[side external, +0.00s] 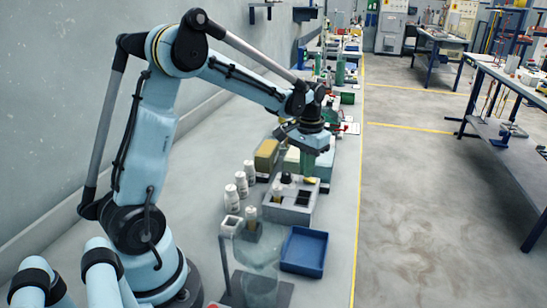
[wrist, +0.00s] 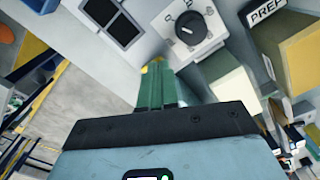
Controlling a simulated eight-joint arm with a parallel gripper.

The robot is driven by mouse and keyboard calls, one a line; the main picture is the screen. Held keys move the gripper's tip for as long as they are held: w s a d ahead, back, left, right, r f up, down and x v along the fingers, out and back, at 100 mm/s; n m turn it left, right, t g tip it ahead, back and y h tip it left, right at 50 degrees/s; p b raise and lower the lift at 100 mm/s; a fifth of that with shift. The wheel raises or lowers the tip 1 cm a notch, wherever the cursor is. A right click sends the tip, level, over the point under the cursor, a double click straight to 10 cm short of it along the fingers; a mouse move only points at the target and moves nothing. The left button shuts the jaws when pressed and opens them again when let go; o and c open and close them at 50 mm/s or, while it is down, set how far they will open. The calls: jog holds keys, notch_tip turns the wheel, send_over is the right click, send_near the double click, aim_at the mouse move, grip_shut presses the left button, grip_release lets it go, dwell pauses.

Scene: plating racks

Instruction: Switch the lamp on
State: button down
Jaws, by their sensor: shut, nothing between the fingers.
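My gripper (side external: 309,181) has green fingers with yellow tips and hangs low over the grey box (side external: 283,213). In the wrist view its fingers (wrist: 153,68) are together and hold nothing. A black rotary knob (wrist: 189,29) on a white plate with small markings is just beyond the fingertips, up and to the right. I cannot tell whether the fingers touch the plate; they are beside the knob, not around it. Two dark square windows (wrist: 122,30) are set in the grey box to the left. I cannot make out a lit lamp in either view.
White bottles (side external: 241,185) stand left of the grey box. A blue tray (side external: 304,251) and a clear glass vessel (side external: 261,265) are in front. A yellow-green block (side external: 266,156) is behind. A PREP sign (wrist: 266,12) and pale blocks crowd the right of the wrist view.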

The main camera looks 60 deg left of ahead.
jog(key=shift+f, duration=0.4)
jog(key=shift+r, duration=3.5)
jog(key=shift+s+d+r, duration=0.1)
jog(key=shift+d, duration=0.1)
jog(key=s+d+m+t, duration=0.3)
jog(key=s+d+t, duration=0.4)
jog(key=s+d, duration=0.5)
jog(key=shift+d, duration=0.55)
